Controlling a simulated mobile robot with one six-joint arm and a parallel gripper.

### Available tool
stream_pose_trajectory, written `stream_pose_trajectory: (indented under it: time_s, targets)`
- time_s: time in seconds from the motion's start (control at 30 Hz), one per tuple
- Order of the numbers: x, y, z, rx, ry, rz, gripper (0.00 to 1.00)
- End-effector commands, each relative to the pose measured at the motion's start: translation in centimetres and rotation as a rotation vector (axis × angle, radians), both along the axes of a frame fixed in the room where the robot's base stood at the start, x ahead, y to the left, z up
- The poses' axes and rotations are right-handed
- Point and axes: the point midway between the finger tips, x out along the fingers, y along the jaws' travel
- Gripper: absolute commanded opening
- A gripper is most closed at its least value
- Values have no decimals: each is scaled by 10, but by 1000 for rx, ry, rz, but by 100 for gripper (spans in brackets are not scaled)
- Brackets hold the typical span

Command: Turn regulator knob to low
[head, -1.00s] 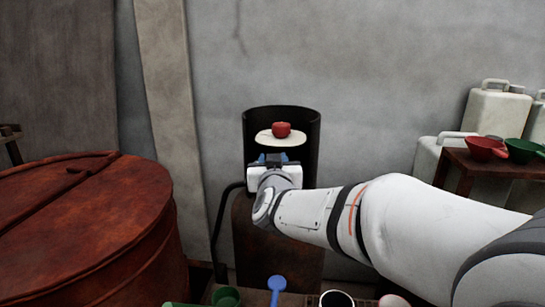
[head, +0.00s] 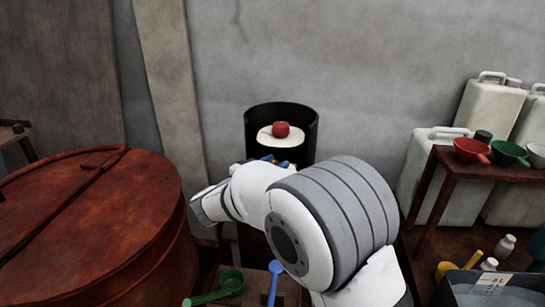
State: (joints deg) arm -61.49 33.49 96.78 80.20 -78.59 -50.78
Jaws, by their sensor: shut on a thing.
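A dark cylinder with an open-topped collar (head: 250,125) stands against the wall. A round red knob-like piece (head: 281,129) sits on a pale disc (head: 270,140) inside the collar, apart from my gripper. My gripper (head: 276,161) is at the front of the collar, below the red piece; only small blue bits of its fingers show above my wrist. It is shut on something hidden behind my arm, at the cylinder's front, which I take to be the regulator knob. Its setting cannot be seen.
A large rusty red vat (head: 90,230) with a lid stands close on the left. A green scoop (head: 229,281) and a blue spoon (head: 275,270) lie below.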

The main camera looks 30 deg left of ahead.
Motion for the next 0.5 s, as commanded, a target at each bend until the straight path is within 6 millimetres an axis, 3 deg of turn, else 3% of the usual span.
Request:
stream_pose_trajectory:
  time_s: [0.5]
  targets:
    - [0,0,0,1,0,-60,14]
